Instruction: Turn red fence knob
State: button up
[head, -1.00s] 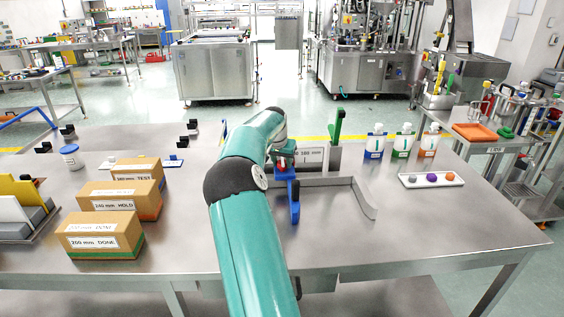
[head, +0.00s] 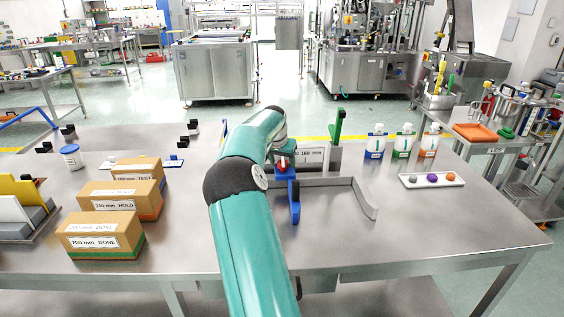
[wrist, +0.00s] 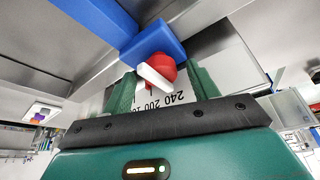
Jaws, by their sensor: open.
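The red knob (wrist: 160,67) sits on a blue block (wrist: 150,48) of the fence in the wrist view, with a white bar across its face. My gripper (wrist: 163,88) is open, with one green finger on each side of the knob. I cannot tell whether either finger touches it. A white scale strip (wrist: 163,98) shows between the fingers, partly hidden, with numbers such as 200 and 240. In the head view a bit of the red knob (head: 283,164) shows beside my arm, above the blue fence piece (head: 294,200). My fingers are mostly hidden there.
A grey metal guide (head: 355,185) and an upright green handle (head: 338,124) stand right of the fence. Labelled cardboard boxes (head: 105,232) stand on the left. Several bottles (head: 402,141) and a white tray (head: 432,187) are on the right. The table's front right is clear.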

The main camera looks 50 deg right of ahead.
jog(key=v, duration=1.3)
jog(key=shift+r, duration=0.2)
jog(key=shift+a, duration=0.2)
jog(key=s+a+r+n+t+y, duration=0.2)
jog(key=s+a+n, duration=0.15)
jog(key=a, duration=1.35)
jog(key=s+a+r+n+t+y, duration=0.15)
jog(key=a+n, duration=0.25)
jog(key=a, duration=1.2)
jog(key=s+a+f+n, duration=0.3)
jog(key=s+a, duration=0.4)
jog(key=a, duration=0.3)
jog(key=s+a+f+n, duration=0.3)
jog(key=s+a+n, duration=0.1)
jog(key=s+a, duration=0.4)
jog(key=shift+s+a+f+t+y, duration=0.2)
jog(key=shift+a+f+t+y, duration=0.15)
jog(key=shift+a, duration=0.55)
